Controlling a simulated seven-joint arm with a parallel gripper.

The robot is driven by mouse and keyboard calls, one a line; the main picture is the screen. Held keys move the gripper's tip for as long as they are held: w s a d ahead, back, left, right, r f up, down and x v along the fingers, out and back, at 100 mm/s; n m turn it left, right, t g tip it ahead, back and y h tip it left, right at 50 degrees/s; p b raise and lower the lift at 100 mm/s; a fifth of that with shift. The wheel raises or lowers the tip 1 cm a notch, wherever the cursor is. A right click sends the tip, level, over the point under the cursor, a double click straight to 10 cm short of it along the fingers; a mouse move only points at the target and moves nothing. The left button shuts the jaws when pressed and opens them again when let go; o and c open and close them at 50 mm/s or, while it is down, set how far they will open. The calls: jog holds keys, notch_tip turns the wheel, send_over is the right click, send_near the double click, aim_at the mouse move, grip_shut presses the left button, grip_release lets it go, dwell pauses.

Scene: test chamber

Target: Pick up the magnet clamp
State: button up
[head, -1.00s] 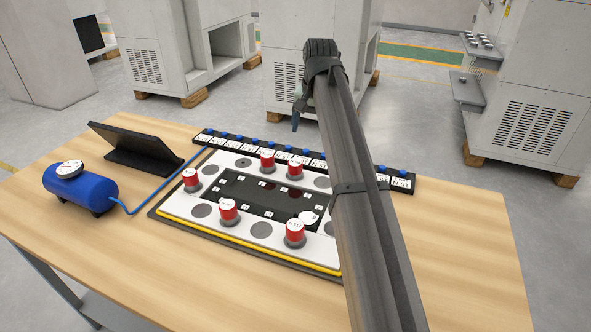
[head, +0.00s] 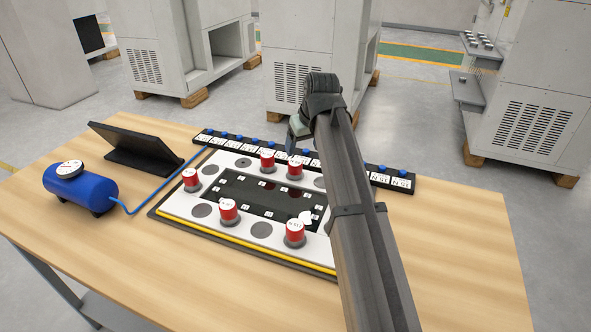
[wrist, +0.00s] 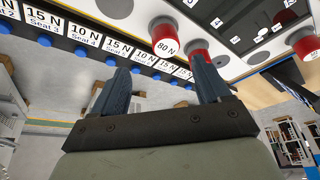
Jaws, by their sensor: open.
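Several red cylinders with white labelled tops, which look like magnet clamps, stand upright on the white plate (head: 182,208). In the head view they are at the left (head: 190,180), front left (head: 229,211), front right (head: 294,234), back (head: 267,161) and back right (head: 295,169). My gripper (head: 291,150) is above the back edge of the plate, near the two back clamps. In the wrist view my gripper (wrist: 160,70) is open and empty. A clamp marked 80 N (wrist: 165,40) shows beyond the fingertips. The right finger partly hides another red clamp (wrist: 197,47).
A black strip of labelled seats with blue knobs (head: 232,141) runs behind the plate. A blue tank with a gauge (head: 80,187) and a dark tilted screen (head: 136,150) stand at the left. The table's front left and right are bare.

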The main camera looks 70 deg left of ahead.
aim_at(296, 162)
jog(key=x, duration=0.4)
jog(key=shift+a+f, duration=0.1)
jog(key=shift+f, duration=0.2)
jog(key=shift+s+x, duration=0.2)
jog(key=shift+x, duration=1.1)
jog(key=shift+s+x, duration=0.2)
jog(key=shift+x, duration=1.1)
jog(key=shift+a, duration=0.1)
jog(key=shift+c, duration=0.2)
jog(key=c, duration=1.3)
jog(key=shift+r, duration=0.15)
